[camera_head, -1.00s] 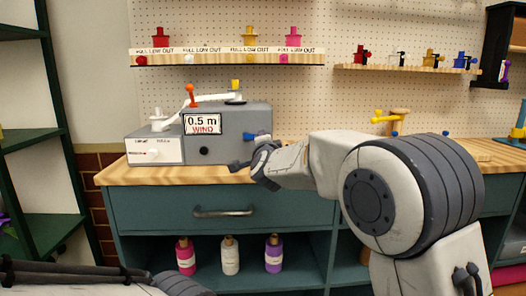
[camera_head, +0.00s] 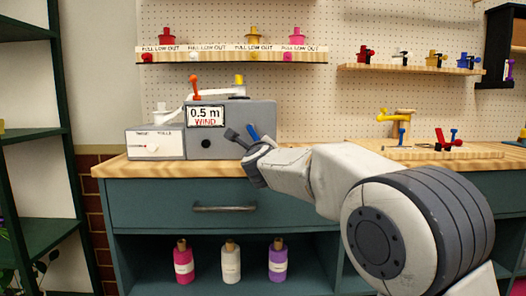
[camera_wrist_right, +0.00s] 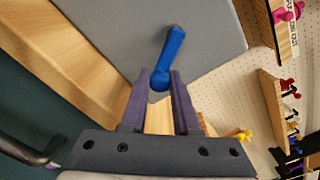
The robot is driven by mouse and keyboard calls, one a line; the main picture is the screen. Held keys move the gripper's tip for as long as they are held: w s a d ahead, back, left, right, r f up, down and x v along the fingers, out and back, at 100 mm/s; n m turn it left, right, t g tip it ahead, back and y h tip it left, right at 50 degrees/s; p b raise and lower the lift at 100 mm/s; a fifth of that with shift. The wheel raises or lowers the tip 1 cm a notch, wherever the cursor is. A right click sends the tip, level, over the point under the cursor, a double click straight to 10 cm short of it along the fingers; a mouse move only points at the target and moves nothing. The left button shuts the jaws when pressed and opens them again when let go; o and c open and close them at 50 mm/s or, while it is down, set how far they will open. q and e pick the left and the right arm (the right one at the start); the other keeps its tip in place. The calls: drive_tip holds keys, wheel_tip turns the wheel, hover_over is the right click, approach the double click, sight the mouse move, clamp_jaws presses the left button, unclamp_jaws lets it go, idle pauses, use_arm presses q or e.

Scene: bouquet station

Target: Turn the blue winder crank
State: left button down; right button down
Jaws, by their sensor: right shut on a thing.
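The grey winder machine (camera_head: 262,117) stands on the wooden counter, with a display reading "0.5 m WIND". Its blue crank (camera_head: 254,132) is at the right side of the housing, tilted, and partly hidden by my right gripper (camera_head: 246,142). In the right wrist view the blue crank (camera_wrist_right: 172,52) runs up and away from between the two fingers of my right gripper (camera_wrist_right: 160,84). The fingers are shut on its near end. My left gripper is not in view.
A white unit (camera_head: 155,145) adjoins the winder on the left. A wooden board (camera_head: 440,153) with red and blue fittings is to the right. Spool shelves line the pegboard behind.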

drive_tip(key=m, duration=0.1)
drive_tip(key=a+f+m+b, duration=0.1)
drive_tip(key=shift+a+m, duration=0.25)
drive_tip(key=shift+m, duration=0.15)
drive_tip(key=a+m+b, duration=0.1)
drive_tip(key=m, duration=0.1)
drive_tip(key=shift+a+m+b, duration=0.1)
drive_tip(key=shift+m+b, duration=0.3)
drive_tip(key=m, duration=0.1)
drive_tip(key=a+m, duration=0.1)
drive_tip(key=m+b, duration=0.1)
drive_tip(key=shift+a+r+m, duration=0.2)
drive_tip(key=shift+a+m, duration=0.05)
drive_tip(key=shift+m, duration=0.05)
drive_tip(key=shift+a+r+m+b, duration=0.2)
drive_tip(key=shift+a+m+b, duration=0.1)
drive_tip(key=shift+m, duration=0.5)
drive_tip(key=shift+r, duration=0.1)
drive_tip(key=c, duration=0.7)
unclamp_jaws()
drive_tip(key=shift+d, duration=0.1)
